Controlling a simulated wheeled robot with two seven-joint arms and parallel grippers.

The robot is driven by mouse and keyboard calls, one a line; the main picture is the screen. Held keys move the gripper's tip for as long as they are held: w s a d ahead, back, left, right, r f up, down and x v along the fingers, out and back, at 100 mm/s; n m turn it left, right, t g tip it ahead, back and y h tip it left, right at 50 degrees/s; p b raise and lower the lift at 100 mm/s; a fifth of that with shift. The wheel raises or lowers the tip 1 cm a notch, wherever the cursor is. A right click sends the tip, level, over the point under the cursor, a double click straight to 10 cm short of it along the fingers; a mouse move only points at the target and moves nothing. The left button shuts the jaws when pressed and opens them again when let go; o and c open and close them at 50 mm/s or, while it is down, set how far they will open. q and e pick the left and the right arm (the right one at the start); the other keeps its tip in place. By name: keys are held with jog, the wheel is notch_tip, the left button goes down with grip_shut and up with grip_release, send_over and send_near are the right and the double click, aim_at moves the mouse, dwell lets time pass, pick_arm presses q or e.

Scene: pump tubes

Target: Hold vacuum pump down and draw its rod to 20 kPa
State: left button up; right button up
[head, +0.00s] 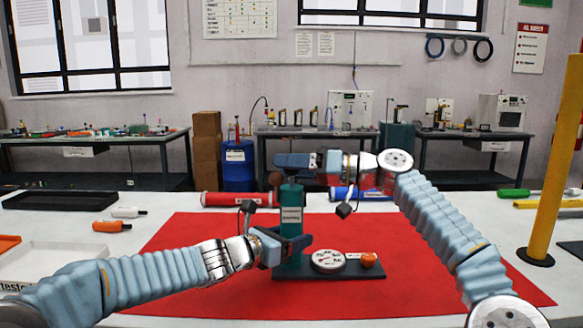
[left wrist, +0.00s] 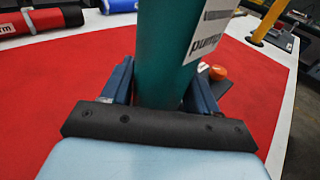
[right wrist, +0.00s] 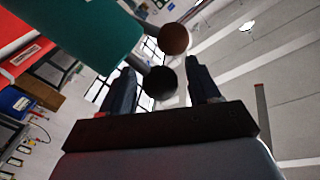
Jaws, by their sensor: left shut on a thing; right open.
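The vacuum pump's teal cylinder (head: 291,222) stands upright on a black base plate (head: 340,274). A round white gauge (head: 328,260) sits on the plate; its reading is too small to tell. My left gripper (head: 287,244) is shut on the lower cylinder, which shows between its fingers in the left wrist view (left wrist: 168,60). My right gripper (head: 291,160) is open above the pump top. In the right wrist view, a dark ball (right wrist: 160,83) on a grey stem lies between its fingers (right wrist: 160,72). A brown ball (right wrist: 173,38) on another stem is beside it.
An orange knob (head: 368,261) sits beside the gauge. The red mat (head: 420,285) is otherwise clear in front. Red (head: 235,199) and blue (head: 360,193) rolls lie behind the pump. A yellow post (head: 556,165) stands at right.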

grip_shut()
jog(key=shift+r, duration=1.05)
grip_release()
jog(key=shift+d, duration=0.15)
jog(key=v, duration=1.1)
jog(key=shift+d, duration=0.4)
